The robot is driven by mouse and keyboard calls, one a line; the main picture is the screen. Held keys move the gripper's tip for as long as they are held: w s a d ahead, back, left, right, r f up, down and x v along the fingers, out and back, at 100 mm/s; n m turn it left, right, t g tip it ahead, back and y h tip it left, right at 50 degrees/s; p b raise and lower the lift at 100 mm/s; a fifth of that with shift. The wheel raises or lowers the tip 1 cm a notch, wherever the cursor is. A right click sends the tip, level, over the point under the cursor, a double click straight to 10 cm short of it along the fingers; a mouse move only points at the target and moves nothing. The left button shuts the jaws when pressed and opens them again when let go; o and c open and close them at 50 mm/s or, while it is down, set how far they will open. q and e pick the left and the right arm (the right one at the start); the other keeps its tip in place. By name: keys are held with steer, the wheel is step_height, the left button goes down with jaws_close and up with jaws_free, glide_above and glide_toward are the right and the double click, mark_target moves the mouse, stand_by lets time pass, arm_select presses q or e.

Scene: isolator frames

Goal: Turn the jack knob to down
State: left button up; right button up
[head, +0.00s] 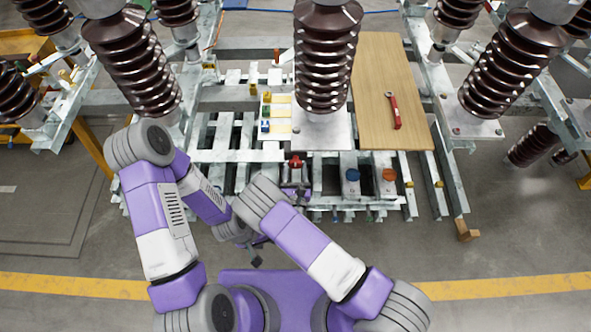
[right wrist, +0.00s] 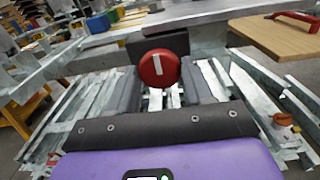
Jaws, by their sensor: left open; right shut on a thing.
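The red jack knob (head: 295,162) sits at the front edge of the metal frame. In the right wrist view the knob (right wrist: 158,68) is a round red disc with a white bar mark, standing nearly upright and tilted slightly. My right gripper (head: 294,185) is at the knob, its two grey fingers (right wrist: 160,88) on either side, shut on it. My left gripper (head: 257,260) hangs lower, in front of the frame and apart from the knob. It is small and partly hidden by my arms, but open and empty.
A blue knob (head: 352,175) and an orange knob (head: 389,175) stand to the right on grey boxes. A wooden board (head: 380,75) carries a red-handled tool (head: 395,110). Large brown insulators (head: 327,60) rise above the frame. The floor in front is clear.

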stand_by(0.4)
steer(key=o, duration=1)
steer(key=shift+o, duration=0.2)
steer(key=s, duration=0.7)
steer(key=shift+s, duration=0.3)
